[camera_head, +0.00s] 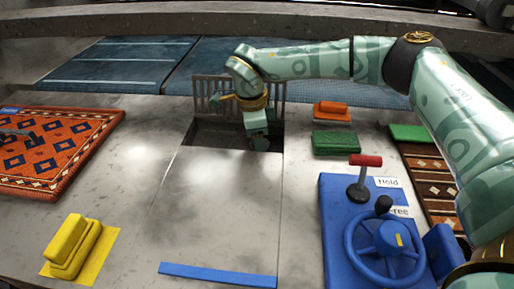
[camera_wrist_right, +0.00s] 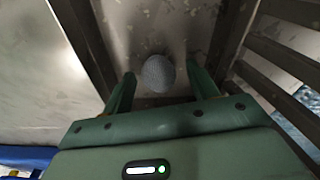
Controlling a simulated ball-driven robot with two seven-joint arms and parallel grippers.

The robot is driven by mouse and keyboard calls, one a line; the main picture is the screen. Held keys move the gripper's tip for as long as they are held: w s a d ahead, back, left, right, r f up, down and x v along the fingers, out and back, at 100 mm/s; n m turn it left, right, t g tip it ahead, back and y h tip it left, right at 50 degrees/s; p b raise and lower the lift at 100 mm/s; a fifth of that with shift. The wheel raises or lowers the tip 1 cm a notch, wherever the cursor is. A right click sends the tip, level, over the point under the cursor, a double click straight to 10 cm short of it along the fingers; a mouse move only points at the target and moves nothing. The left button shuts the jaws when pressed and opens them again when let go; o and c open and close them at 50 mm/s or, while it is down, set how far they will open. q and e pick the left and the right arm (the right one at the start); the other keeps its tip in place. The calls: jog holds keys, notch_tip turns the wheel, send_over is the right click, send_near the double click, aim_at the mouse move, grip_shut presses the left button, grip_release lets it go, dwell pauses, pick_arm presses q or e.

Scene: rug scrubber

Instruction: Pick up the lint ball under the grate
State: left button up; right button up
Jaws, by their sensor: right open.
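The lint ball (camera_wrist_right: 158,73) is a round grey textured ball in the right wrist view, lying on the scuffed floor of a recess. My right gripper (camera_wrist_right: 158,88) is open, with its green fingers on either side of the ball in that view. I cannot tell whether they touch it. In the head view my right gripper (camera_head: 257,142) reaches down into the dark opening, and the ball is hidden there. The slatted grate (camera_head: 212,88) stands raised behind the opening. It also shows at the right of the wrist view (camera_wrist_right: 280,58). My left gripper is not seen.
A blue console (camera_head: 335,230) with a wheel (camera_head: 350,245) and a red-topped lever (camera_head: 365,160) stands right. Green (camera_head: 336,143) and orange (camera_head: 333,112) brushes lie right of the opening. A yellow brush (camera_head: 75,246) and patterned rug (camera_head: 60,150) are left. The pale panel in front is clear.

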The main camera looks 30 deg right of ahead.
jog(key=shift+f, duration=0.1)
jog(key=c, duration=1)
jog(key=shift+c, duration=0.2)
